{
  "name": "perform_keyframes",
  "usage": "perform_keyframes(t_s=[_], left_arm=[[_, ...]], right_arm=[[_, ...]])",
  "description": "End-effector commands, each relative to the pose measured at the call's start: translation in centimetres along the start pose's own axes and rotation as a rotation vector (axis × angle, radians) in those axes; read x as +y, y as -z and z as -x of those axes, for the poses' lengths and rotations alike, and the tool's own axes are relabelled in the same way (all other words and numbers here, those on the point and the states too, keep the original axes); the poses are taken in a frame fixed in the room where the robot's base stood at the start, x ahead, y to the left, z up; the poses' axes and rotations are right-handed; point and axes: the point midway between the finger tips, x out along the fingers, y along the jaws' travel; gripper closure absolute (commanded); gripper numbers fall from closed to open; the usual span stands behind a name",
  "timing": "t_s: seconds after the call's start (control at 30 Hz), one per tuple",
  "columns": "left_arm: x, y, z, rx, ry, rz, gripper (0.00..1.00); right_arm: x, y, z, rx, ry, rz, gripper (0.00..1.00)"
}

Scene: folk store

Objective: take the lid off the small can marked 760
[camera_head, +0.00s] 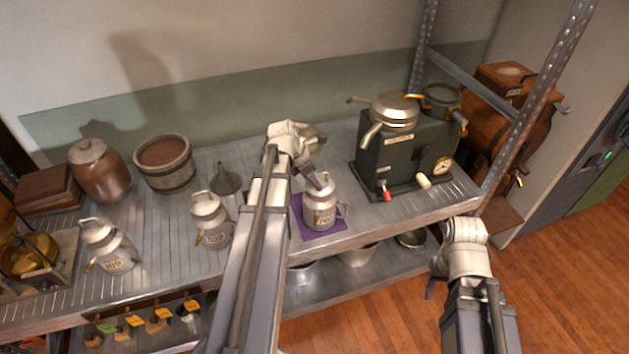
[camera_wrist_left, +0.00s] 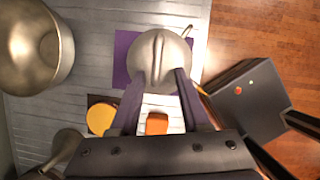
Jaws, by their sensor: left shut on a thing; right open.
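The small can (camera_head: 319,212) stands upright on a purple mat (camera_head: 300,219) on the shelf. Its dark label is too small to read surely. My left gripper (camera_head: 320,183) is over the can's top and shut on its lid. In the left wrist view the domed grey lid (camera_wrist_left: 158,58) with its ridge-like handle shows between and beyond the two dark fingers of my left gripper (camera_wrist_left: 158,85). The lid appears to sit on the can; its seam is hidden. My right gripper (camera_head: 434,280) is open and empty, off the shelf's front edge; its fingers are mostly hidden.
Two similar cans, one marked 250 or alike (camera_head: 212,222) and one marked 100 or alike (camera_head: 108,246), stand to the left. A funnel (camera_head: 227,180) and wooden tub (camera_head: 165,165) are behind. A green machine with a pan (camera_head: 405,155) stands close on the right.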

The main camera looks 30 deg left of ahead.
Motion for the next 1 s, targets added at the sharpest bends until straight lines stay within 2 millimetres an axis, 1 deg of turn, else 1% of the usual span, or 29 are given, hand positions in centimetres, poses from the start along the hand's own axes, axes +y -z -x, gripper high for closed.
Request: perform_keyframes(t_s=[0.17, 0.27, 0.6, 0.7, 0.87, 0.93, 1.0], left_arm=[[-0.1, -0.7, 1.4, 0.0, 0.002, -0.001, 1.0], [-0.1, -1.1, 2.6, 0.0, 0.002, -0.001, 1.0], [0.0, -3.1, 7.5, -0.001, 0.0, 0.0, 1.0], [0.1, -3.6, 8.5, -0.001, 0.0, 0.0, 1.0], [0.1, -3.8, 9.1, -0.001, 0.0, 0.0, 1.0], [0.1, -3.8, 9.0, -0.001, 0.0, 0.0, 1.0], [0.1, -3.5, 8.4, -0.001, 0.0, 0.0, 1.0]], right_arm=[[0.1, -0.1, 1.6, 0.0, 0.0, 0.0, 0.5], [0.3, -0.2, 2.8, 0.0, 0.0, 0.0, 0.5], [0.8, -0.5, 8.1, 0.0, 0.0, 0.0, 0.5], [0.9, -0.5, 9.2, 0.0, 0.0, 0.001, 0.5], [0.9, -0.6, 9.8, 0.0, 0.0, 0.001, 0.5], [0.9, -0.6, 9.7, 0.0, 0.0, 0.002, 0.5], [0.9, -0.5, 9.0, 0.0, 0.0, 0.001, 0.5]])
